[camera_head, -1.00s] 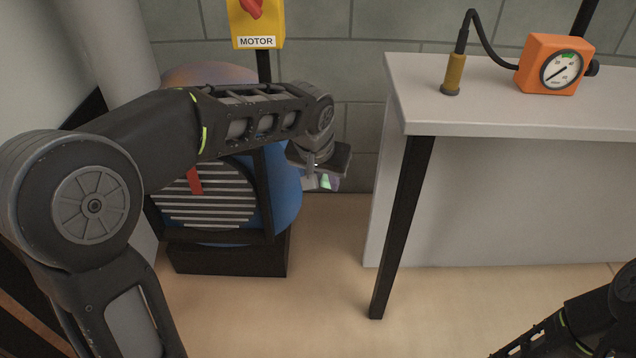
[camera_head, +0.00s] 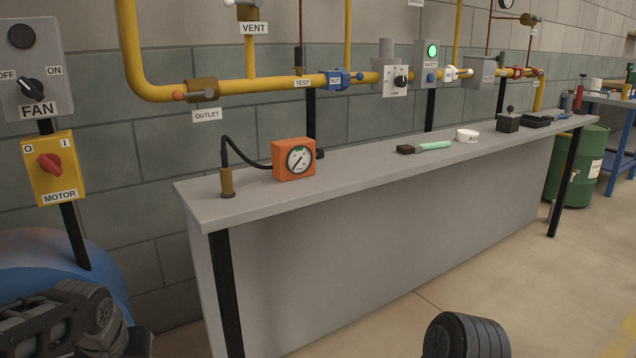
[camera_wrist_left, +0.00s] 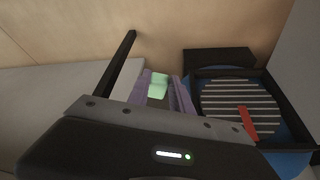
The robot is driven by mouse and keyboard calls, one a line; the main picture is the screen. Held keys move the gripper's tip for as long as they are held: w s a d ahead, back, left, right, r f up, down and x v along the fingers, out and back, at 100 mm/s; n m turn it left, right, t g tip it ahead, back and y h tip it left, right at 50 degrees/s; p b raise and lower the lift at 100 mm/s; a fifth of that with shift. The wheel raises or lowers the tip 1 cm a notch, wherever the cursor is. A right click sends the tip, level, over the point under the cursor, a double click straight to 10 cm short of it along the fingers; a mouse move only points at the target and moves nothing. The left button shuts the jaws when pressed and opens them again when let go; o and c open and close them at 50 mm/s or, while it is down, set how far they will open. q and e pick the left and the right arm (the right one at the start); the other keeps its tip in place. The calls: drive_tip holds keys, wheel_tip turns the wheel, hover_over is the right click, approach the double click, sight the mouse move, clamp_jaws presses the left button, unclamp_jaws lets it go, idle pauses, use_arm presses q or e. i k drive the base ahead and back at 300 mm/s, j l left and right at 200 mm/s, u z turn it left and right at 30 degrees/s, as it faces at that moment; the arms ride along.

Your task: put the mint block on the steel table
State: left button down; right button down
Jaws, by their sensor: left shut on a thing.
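The mint block (camera_wrist_left: 158,84) is pale green and shows in the left wrist view between the purple-grey fingers of my left gripper (camera_wrist_left: 161,96). That gripper is shut on it, above the floor in front of the blue motor. In the head view my left arm is at the lower left, and the block is out of sight. The long grey table (camera_head: 350,192), apparently the steel table, runs from the centre to the right, beyond and to the right of my left arm. Its black leg (camera_wrist_left: 118,65) shows in the wrist view. My right gripper is out of frame.
On the table stand a brass fitting (camera_head: 227,184), an orange gauge (camera_head: 293,160), a green-handled brush (camera_head: 425,147), a white tape roll (camera_head: 467,135) and a dark box (camera_head: 507,123). Bare tabletop lies between gauge and brush. Yellow pipes (camera_head: 225,88) run behind. A blue motor (camera_head: 60,262) stands left.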

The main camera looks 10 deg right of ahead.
sight(372, 162)
drive_tip(key=z, duration=2.55)
drive_tip(key=k+j, duration=0.1)
drive_tip(key=j, duration=2.05)
drive_tip(key=k, duration=0.05)
